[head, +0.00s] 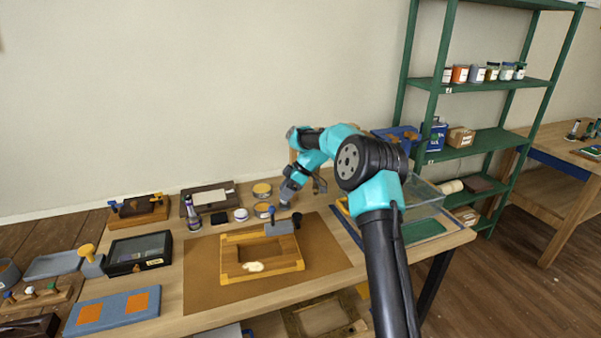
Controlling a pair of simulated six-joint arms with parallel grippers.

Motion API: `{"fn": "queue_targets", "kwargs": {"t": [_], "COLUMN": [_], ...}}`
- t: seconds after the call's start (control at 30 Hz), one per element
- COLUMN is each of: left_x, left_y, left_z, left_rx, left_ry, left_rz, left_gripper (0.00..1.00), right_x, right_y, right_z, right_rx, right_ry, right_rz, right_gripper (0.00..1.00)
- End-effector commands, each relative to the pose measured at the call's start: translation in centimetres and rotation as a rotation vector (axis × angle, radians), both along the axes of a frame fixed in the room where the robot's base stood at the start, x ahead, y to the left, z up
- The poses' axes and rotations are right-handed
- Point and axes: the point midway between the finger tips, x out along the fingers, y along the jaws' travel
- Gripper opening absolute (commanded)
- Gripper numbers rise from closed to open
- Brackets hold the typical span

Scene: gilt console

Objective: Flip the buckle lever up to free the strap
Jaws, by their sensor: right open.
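A wooden frame (231,262) with a recessed middle sits on the brown mat (325,255). A grey block (280,228) is on its back right corner, and a small blue upright part (271,215) stands at the block's left; this looks like the buckle lever, but I cannot tell for sure. A pale lump (253,267) lies in the frame's front part. I cannot make out a strap. My right gripper (285,202) is open, above and behind the block, pointing down and apart from it as far as I can see. My left gripper is not in view.
A dark bottle (191,214) and several round tins stand behind the mat. A clear tank (428,212) stands right of my arm. The mat's right side is clear.

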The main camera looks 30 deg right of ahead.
Motion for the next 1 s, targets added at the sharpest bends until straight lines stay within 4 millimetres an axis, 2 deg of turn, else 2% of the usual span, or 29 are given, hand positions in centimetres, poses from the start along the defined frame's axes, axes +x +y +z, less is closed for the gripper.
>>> {"fn": "queue_targets", "kwargs": {"t": [0.3,0.43,0.6,1.0], "left_x": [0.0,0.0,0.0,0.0], "left_y": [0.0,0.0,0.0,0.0], "left_z": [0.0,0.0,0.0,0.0], "left_rx": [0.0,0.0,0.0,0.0], "left_ry": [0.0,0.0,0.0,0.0], "left_rz": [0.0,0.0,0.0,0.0], "left_gripper": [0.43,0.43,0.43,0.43], "right_x": [-1.0,-1.3,-1.5,-1.5], "right_y": [-3.7,-4.7,-5.4,-5.4], "right_z": [4.8,6.3,7.1,7.1], "right_rx": [-0.001,0.0,0.0,0.001], "right_ry": [-0.003,-0.003,-0.001,0.0], "right_rz": [-0.001,-0.001,-0.001,0.0], "right_gripper": [0.56,0.56,0.56,0.56]}}
